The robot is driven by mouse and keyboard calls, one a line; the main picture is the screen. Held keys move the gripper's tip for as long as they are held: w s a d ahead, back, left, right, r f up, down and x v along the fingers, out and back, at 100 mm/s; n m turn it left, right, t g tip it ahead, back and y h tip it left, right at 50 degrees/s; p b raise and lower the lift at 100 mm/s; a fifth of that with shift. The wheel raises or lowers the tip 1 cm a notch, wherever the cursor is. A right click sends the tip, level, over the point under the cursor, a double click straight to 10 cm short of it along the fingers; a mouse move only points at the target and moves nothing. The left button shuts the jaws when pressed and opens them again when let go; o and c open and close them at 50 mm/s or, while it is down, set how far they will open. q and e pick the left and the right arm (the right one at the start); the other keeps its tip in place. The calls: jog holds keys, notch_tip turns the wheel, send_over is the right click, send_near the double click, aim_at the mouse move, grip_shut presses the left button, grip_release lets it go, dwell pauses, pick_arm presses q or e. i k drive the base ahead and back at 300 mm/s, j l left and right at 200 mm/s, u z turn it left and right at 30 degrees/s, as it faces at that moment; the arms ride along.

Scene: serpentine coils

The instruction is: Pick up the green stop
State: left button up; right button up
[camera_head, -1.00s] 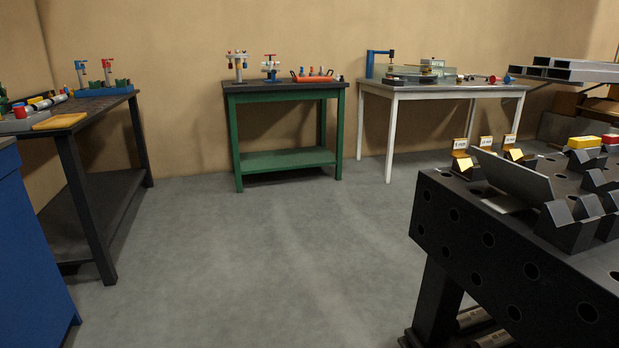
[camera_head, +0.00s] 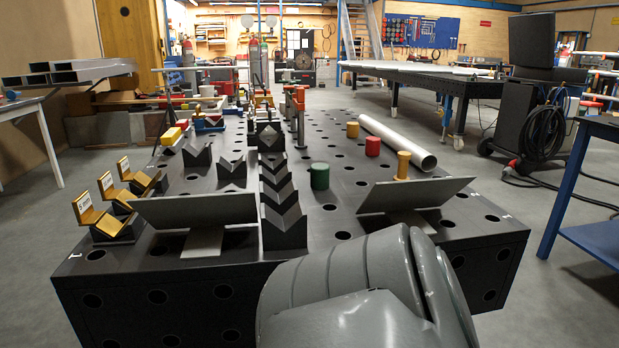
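The green stop (camera_head: 320,176) is a short green cylinder standing upright on the black perforated welding table (camera_head: 190,283). It stands right of the row of dark V-blocks (camera_head: 284,222), near the middle of the table. Part of my own grey arm fills the bottom centre of the view, in front of the table's near edge. Neither gripper shows in the head view.
A red stop (camera_head: 372,146) and a yellow stop (camera_head: 352,130) stand behind the green one. Grey angled plates (camera_head: 196,208) stand along the near edge; gold brackets (camera_head: 97,217) are at left.

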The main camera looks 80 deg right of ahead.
aim_at(320, 172)
jog(key=z, duration=1.85)
